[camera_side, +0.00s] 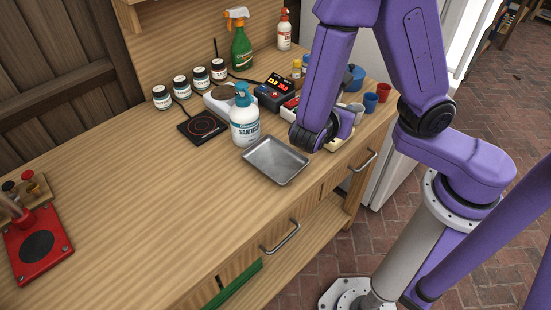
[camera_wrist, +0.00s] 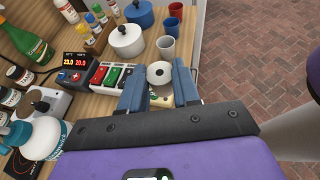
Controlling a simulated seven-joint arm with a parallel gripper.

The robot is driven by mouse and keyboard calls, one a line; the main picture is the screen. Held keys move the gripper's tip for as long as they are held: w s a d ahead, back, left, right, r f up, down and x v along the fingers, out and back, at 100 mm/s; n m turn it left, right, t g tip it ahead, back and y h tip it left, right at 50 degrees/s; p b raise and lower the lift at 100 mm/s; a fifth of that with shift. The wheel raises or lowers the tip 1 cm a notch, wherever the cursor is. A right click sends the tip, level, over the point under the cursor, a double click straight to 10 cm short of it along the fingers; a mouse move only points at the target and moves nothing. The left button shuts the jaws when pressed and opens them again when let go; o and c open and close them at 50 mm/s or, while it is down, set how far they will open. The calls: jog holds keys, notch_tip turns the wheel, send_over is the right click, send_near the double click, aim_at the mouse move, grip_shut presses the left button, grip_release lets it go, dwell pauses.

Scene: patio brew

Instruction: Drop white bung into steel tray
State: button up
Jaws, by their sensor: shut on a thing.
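The white bung (camera_wrist: 159,74) is round with a dark hole in its top. In the wrist view it sits between the two blue fingers of my gripper (camera_wrist: 157,79), which is shut on it. A pale block (camera_wrist: 161,102) shows just below the bung; whether they touch I cannot tell. In the side view my purple wrist hides the fingers and the bung. The steel tray (camera_side: 275,160) is shallow, rectangular and empty. It lies on the bench to the left of my wrist in the side view, and is not visible in the wrist view.
A sanitiser bottle (camera_side: 244,118) stands right behind the tray. A black hot plate (camera_side: 202,127), a switch box (camera_wrist: 109,76) and a temperature display (camera_wrist: 75,64) are nearby. A white pot (camera_wrist: 127,40) and several cups (camera_wrist: 166,46) stand beyond my gripper. The bench left of the tray is clear.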

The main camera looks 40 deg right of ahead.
jog(key=shift+w, duration=0.1)
send_over(277, 162)
notch_tip(277, 162, down, 7)
jog(key=shift+w+r, duration=0.1)
jog(key=shift+r, duration=0.05)
jog(key=shift+d+f, duration=0.1)
jog(key=shift+f, duration=2.6)
jog(key=o, duration=1.1)
jog(key=v, duration=1.7)
jog(key=shift+a, duration=0.25)
